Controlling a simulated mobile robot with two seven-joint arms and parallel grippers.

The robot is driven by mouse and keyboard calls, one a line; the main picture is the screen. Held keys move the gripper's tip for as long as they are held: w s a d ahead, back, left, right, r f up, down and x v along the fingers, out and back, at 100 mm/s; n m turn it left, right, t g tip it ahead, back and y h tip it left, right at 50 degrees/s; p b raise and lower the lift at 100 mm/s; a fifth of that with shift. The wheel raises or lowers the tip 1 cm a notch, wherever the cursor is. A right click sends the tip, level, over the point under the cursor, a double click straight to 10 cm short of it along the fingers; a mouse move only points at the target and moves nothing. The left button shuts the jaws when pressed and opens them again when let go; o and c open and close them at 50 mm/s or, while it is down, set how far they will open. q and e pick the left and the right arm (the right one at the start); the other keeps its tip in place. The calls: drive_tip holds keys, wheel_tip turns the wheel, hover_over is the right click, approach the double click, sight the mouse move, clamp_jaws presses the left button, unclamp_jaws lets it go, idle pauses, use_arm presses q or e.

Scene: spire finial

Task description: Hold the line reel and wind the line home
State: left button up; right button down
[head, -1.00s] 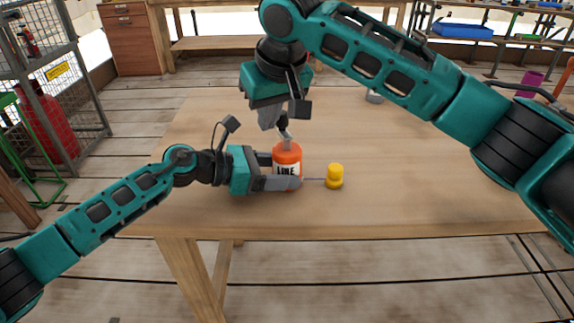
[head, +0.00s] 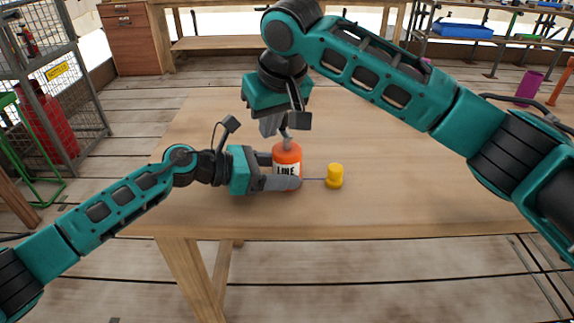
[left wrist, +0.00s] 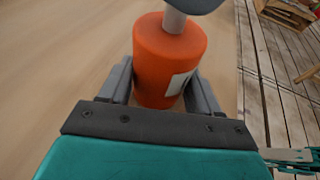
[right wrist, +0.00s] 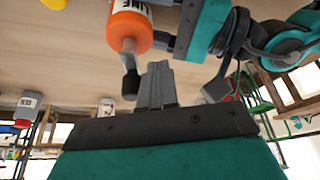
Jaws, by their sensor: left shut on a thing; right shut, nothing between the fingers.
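The orange line reel (head: 287,156) stands upright on the table with a white LINE label. My left gripper (head: 283,184) is shut around its sides; the left wrist view shows a finger on each side of the orange body (left wrist: 168,62). A pale post and crank rise from the reel's top, with a dark crank knob (right wrist: 131,85) in the right wrist view. My right gripper (right wrist: 155,85) is shut and empty, its fingers beside the knob; I cannot tell whether they touch it. A thin line runs from the reel to a yellow float (head: 335,176) on its right.
The wooden table (head: 430,200) is clear to the right and in front. A grey labelled can (right wrist: 28,103) shows in the right wrist view. A wire cage (head: 85,90) stands at the left, off the table.

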drive_tip(key=shift+w+d, duration=0.25)
drive_tip(key=shift+w, duration=0.3)
drive_tip(key=shift+w+d, duration=0.25)
drive_tip(key=shift+w, duration=0.45)
idle(0.4)
drive_tip(key=shift+w+d, duration=0.25)
idle(0.4)
drive_tip(key=shift+a, duration=0.1)
drive_tip(key=shift+s+a, duration=0.1)
drive_tip(key=shift+a, duration=0.15)
wheel_tip(320, 180, up, 7)
idle(1.0)
idle(0.4)
use_arm(q)
drive_tip(key=o, duration=0.9)
